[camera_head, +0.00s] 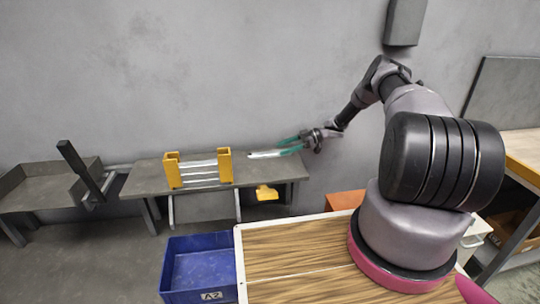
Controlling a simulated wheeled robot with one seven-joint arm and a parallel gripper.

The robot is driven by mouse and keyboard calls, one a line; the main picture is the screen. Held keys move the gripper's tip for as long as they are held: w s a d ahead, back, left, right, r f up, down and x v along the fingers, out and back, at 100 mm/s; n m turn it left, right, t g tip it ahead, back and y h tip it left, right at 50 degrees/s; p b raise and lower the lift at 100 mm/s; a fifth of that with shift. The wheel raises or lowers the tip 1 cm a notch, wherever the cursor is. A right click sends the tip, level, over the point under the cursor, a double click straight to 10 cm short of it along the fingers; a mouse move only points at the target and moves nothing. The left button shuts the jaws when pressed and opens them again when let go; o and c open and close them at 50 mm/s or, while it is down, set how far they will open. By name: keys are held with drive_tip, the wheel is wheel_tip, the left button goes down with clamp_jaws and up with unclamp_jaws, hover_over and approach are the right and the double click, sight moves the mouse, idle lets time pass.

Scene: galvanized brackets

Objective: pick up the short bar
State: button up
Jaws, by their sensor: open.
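A short pale metal bar (265,155) lies on the grey table near its right end, to the right of a yellow rack. My gripper (285,147) comes in from the right with its green fingers open. The fingers are beside the bar's right end in the picture. I cannot tell whether they touch it or how high they are above the table.
A yellow rack (225,167) holds several silver bars (198,170) on the grey table (146,178). A dark post (80,171) stands at the left. A blue bin (201,268) is on the floor in front. A grey wall rises behind the table.

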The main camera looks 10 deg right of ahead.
sight(271, 152)
drive_tip(key=x, duration=0.5)
drive_tip(key=shift+s+a, duration=0.1)
drive_tip(key=shift+s, duration=0.1)
drive_tip(key=shift+c, duration=0.3)
clamp_jaws()
